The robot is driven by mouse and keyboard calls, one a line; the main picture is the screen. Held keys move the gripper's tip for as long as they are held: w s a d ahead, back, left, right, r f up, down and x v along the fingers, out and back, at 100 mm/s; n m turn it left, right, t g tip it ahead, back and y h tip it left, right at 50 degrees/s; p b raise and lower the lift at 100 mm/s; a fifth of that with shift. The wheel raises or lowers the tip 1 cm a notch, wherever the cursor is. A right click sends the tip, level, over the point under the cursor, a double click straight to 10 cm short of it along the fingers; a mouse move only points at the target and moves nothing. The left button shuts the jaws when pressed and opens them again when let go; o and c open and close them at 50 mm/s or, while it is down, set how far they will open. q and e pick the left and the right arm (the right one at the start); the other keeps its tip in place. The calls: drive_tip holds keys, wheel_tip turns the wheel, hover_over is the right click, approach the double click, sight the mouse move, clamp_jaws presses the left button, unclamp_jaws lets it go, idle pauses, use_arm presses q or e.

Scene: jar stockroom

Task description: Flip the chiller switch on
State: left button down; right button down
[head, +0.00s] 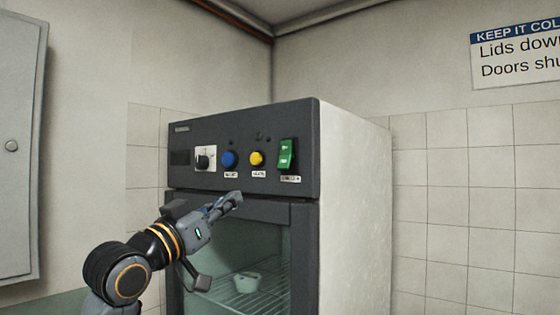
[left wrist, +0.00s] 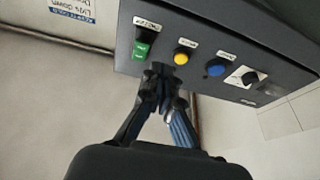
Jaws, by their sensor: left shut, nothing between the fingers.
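The chiller (head: 355,215) has a dark control panel (head: 220,142) along its top front. The green rocker switch (head: 287,154) is at the panel's right end, with a label below it. It also shows in the left wrist view (left wrist: 142,43), where the picture is upside down. I cannot tell for sure whether it is on or off. My left gripper (head: 238,197) is shut and empty, in front of the chiller, below and left of the switch. Its fingertips (left wrist: 162,75) look apart from the switch in the left wrist view. My right gripper is not in view.
A yellow button (head: 257,158), a blue button (head: 229,159) and a black knob (head: 203,158) sit left of the switch. Below the panel is a glass door (head: 270,255) with a white container (head: 247,282) on a wire shelf inside. A grey cabinet (head: 20,150) hangs at the left.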

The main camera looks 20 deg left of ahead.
use_arm(q)
drive_tip(key=shift+m+h, duration=0.6)
drive_tip(key=s+r, duration=0.1)
drive_tip(key=r, duration=0.1)
drive_tip(key=s+d+r, duration=0.1)
drive_tip(key=s+r, duration=0.1)
drive_tip(key=shift+s+d, duration=0.1)
drive_tip(key=shift+s, duration=0.05)
drive_tip(key=p, duration=0.6)
approach(284, 161)
wheel_tip(284, 161, up, 4)
drive_tip(key=w, duration=0.3)
drive_tip(key=w+d+f, duration=0.1)
drive_tip(key=w+f+p, duration=0.1)
drive_tip(key=shift+w+d, duration=0.1)
drive_tip(key=shift+d, duration=0.3)
